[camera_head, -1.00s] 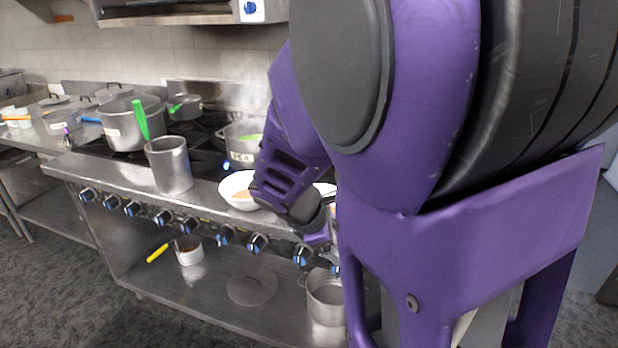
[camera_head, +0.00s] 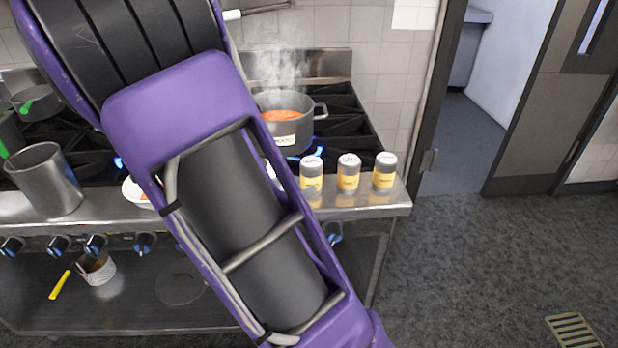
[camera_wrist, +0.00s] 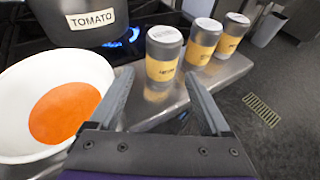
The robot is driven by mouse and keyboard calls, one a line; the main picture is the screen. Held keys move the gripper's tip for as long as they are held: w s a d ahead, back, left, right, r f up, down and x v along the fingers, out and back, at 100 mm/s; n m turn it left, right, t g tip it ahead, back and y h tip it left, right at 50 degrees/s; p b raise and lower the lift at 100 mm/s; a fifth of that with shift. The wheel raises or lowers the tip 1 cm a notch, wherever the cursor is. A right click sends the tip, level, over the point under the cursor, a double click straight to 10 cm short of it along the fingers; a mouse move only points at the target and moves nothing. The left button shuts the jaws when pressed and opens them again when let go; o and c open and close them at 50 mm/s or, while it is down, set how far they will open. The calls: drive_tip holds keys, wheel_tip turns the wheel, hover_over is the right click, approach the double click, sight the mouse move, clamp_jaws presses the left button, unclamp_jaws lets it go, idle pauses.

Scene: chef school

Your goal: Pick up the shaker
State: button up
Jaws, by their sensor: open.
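Three shakers with grey bodies, pale lids and yellow labels stand upright in a row on the stove's steel front ledge. In the head view they are the left shaker (camera_head: 311,180), the middle shaker (camera_head: 348,177) and the right shaker (camera_head: 384,175). The wrist view shows the nearest shaker (camera_wrist: 164,58), a second shaker (camera_wrist: 203,42) and the farthest shaker (camera_wrist: 231,36). My gripper (camera_wrist: 160,85) is open and empty, its two fingers pointing toward the nearest shaker, which shows between them. The gripper itself is out of the head view. Which shaker is meant I cannot tell.
A white bowl (camera_wrist: 28,82) of orange soup sits close left of my gripper. A pot labelled TOMATO (camera_wrist: 78,24) stands on a lit burner behind and steams in the head view. A steel container (camera_head: 45,180) stands at the left. The floor (camera_head: 470,270) right of the stove is clear.

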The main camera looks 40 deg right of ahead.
sight(305, 180)
drive_tip(key=x, duration=0.6)
drive_tip(key=shift+b, duration=0.35)
drive_tip(key=x, duration=0.3)
drive_tip(key=r+x, duration=0.1)
drive_tip(key=x, duration=0.1)
drive_tip(key=shift+d+b, duration=0.3)
drive_tip(key=shift+d, duration=0.05)
clamp_jaws()
wheel_tip(305, 180, up, 15)
drive_tip(key=p, duration=0.5)
